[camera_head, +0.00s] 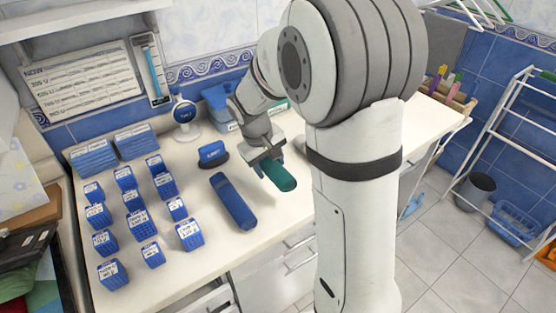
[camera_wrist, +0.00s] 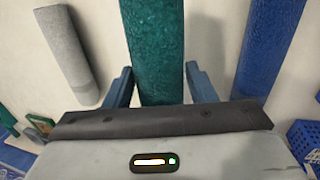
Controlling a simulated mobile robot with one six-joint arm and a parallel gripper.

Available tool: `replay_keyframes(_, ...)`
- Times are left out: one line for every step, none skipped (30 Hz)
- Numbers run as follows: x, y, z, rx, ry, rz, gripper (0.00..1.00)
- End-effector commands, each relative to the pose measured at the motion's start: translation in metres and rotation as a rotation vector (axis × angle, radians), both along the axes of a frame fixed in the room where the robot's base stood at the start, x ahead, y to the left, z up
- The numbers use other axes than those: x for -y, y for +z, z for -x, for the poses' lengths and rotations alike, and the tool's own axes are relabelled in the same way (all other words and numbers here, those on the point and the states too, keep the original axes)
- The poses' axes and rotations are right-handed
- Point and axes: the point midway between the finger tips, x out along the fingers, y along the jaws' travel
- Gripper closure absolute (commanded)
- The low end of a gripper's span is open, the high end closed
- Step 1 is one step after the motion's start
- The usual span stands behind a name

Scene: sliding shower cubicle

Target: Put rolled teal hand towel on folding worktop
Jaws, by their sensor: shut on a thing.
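The rolled teal hand towel (camera_head: 280,176) is in my gripper (camera_head: 266,158), over the white worktop (camera_head: 270,220) in the head view. In the wrist view the towel (camera_wrist: 155,45) lies between the two fingers of my gripper (camera_wrist: 160,86), which is shut on it. The towel's far end is outside the wrist view. I cannot tell whether its underside touches the surface. My arm hides part of the worktop's right side.
A blue roll (camera_head: 233,201) lies left of the towel; a grey roll (camera_wrist: 66,50) shows in the wrist view. Several small blue boxes (camera_head: 138,222) stand at the left. A blue block (camera_head: 213,154) is near the back. The front middle of the worktop is clear.

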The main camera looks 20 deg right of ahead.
Motion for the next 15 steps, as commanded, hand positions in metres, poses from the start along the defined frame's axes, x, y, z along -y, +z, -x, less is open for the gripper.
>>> replay_keyframes(0.0, -0.01, 0.001, -0.005, -0.001, 0.001, 0.73)
replay_keyframes(0.001, -0.015, 0.001, -0.004, -0.002, 0.0, 0.73)
replay_keyframes(0.001, -0.02, 0.0, -0.003, -0.001, 0.0, 0.73)
replay_keyframes(0.001, -0.024, 0.0, -0.003, -0.001, 0.001, 0.73)
replay_keyframes(0.001, -0.026, 0.0, -0.002, -0.001, 0.001, 0.73)
replay_keyframes(0.001, -0.029, 0.0, 0.0, -0.002, 0.0, 0.73)
replay_keyframes(0.001, -0.03, 0.0, 0.0, -0.002, 0.0, 0.73)
replay_keyframes(0.001, -0.032, 0.0, 0.0, -0.003, 0.0, 0.73)
replay_keyframes(0.001, -0.036, 0.0, -0.001, -0.003, -0.001, 0.73)
replay_keyframes(0.001, -0.039, 0.0, -0.002, -0.002, 0.0, 0.73)
replay_keyframes(0.001, -0.043, 0.0, -0.003, -0.002, 0.0, 0.73)
replay_keyframes(0.001, -0.049, 0.0, -0.004, -0.002, 0.0, 0.73)
replay_keyframes(0.001, -0.054, 0.0, -0.003, -0.002, 0.001, 0.73)
replay_keyframes(0.001, -0.058, 0.0, -0.004, -0.003, 0.0, 0.73)
replay_keyframes(0.001, -0.063, 0.0, -0.003, -0.002, 0.0, 0.73)
